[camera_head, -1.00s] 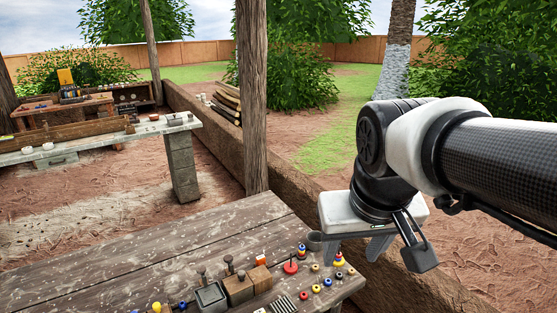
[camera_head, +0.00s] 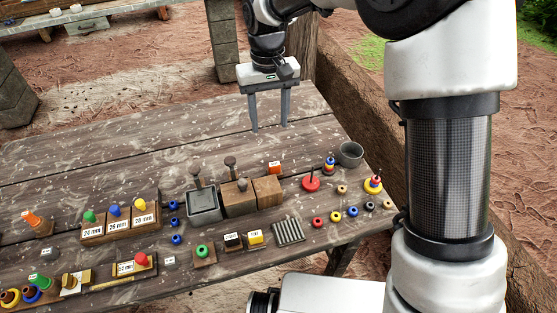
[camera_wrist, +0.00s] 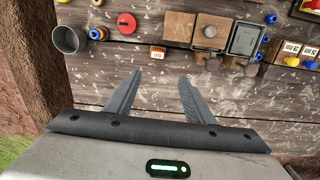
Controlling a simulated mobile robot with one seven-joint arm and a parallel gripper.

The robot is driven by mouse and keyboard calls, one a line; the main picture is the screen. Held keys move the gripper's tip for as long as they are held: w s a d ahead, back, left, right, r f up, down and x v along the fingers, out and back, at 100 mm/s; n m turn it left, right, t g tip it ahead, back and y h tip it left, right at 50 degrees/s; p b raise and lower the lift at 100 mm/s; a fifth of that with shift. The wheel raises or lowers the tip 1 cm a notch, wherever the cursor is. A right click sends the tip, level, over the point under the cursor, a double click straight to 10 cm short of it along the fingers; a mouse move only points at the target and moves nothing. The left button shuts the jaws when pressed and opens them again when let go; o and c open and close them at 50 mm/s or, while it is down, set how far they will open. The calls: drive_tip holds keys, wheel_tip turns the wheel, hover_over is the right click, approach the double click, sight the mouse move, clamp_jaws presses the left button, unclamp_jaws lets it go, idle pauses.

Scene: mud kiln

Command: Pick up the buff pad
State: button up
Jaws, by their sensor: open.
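Small round pads lie near the right end of the wooden table. A tan, buff-coloured round pad (camera_head: 342,190) lies right of the red disc with a peg, and another tan one (camera_head: 388,206) lies close to the right edge. I cannot tell surely which is the buff pad. My gripper (camera_head: 269,127) is open and empty, pointing down above the back part of the table, behind and left of these pads. In the wrist view my gripper's two fingers (camera_wrist: 160,75) stand apart with bare table between them.
The wooden table (camera_head: 120,150) holds a grey cup (camera_head: 350,153), a red disc (camera_head: 311,184), a stacked ring toy (camera_head: 373,184), wooden blocks (camera_head: 238,199), a grey box (camera_head: 203,205) and a ribbed plate (camera_head: 288,231). A low mud wall (camera_head: 350,110) runs behind. The table's back area is mostly clear.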

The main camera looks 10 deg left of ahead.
drive_tip(key=b, duration=0.2)
hover_over(274, 164)
drive_tip(key=f, duration=1.1)
drive_tip(key=shift+w+a+f, duration=0.15)
drive_tip(key=shift+a, duration=0.25)
drive_tip(key=f, duration=0.3)
drive_tip(key=d+f+b, duration=0.1)
drive_tip(key=f, duration=0.1)
drive_tip(key=shift+f, duration=0.1)
drive_tip(key=c, duration=1.2)
drive_tip(key=shift+o, duration=0.2)
wheel_tip(274, 164, up, 10)
drive_tip(key=shift+r+p, duration=0.1)
drive_tip(key=shift+p, duration=0.9)
